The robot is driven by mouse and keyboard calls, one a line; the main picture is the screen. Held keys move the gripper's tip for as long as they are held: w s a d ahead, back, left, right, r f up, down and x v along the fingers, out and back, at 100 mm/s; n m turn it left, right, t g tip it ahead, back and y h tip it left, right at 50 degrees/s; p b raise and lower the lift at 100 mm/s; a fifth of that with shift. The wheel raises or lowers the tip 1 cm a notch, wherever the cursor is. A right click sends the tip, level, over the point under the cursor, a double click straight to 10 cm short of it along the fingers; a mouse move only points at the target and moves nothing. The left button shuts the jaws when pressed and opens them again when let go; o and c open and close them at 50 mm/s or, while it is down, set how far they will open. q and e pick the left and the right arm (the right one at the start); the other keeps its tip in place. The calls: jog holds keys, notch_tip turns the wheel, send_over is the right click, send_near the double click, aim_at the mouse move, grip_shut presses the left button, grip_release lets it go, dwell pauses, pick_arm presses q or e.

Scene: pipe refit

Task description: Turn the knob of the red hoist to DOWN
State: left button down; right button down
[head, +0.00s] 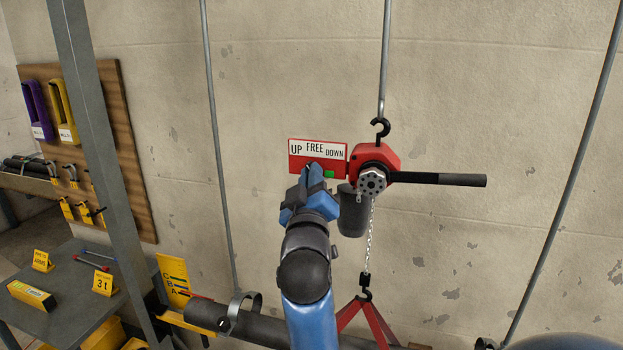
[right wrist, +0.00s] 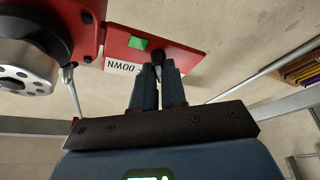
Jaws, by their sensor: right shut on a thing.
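The red hoist (head: 383,158) hangs on a hook at the wall, with a black lever (head: 440,179) pointing right. Its red sign plate (head: 296,165) reads UP, FREE and DOWN, with a green square (head: 329,174) below DOWN. My right gripper (head: 313,170) is at the plate's lower edge, in front of the knob. In the right wrist view, the dark knob (right wrist: 158,57) sits between the fingertips of my right gripper (right wrist: 158,70), which is shut on it. The green square (right wrist: 137,42) is beside it. The knob's pointing direction cannot be told. My left gripper is not in view.
A chain (head: 371,235) drops from the hoist to a hook and red sling (head: 378,322) above a dark pipe (head: 265,328). A grey post (head: 100,130), a tool board (head: 110,110) and a grey table (head: 70,300) stand at left. The wall around the hoist is clear.

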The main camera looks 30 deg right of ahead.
jog(key=shift+w+a+m+g+h+b, duration=0.1)
jog(key=shift+m+g+h+b, duration=1.05)
jog(key=shift+m+b, duration=2.05)
jog(key=shift+w+m+g+h+b, duration=0.1)
jog(key=shift+m+g+h+b, duration=1.05)
jog(key=shift+m+b, duration=2)
jog(key=shift+a+m+g+h+b, duration=0.1)
jog(key=shift+m+g+h+b, duration=1)
jog(key=shift+m+b, duration=2.1)
jog(key=shift+m+g+p, duration=0.4)
jog(key=shift+m+p, duration=0.1)
jog(key=shift+m, duration=0.05)
jog(key=c, duration=1.2)
grip_release()
jog(key=b+v, duration=0.2)
jog(key=v, duration=0.8)
jog(key=shift+s+a+f+b, duration=0.1)
jog(key=shift+s+a+b, duration=0.15)
jog(key=shift+b, duration=0.15)
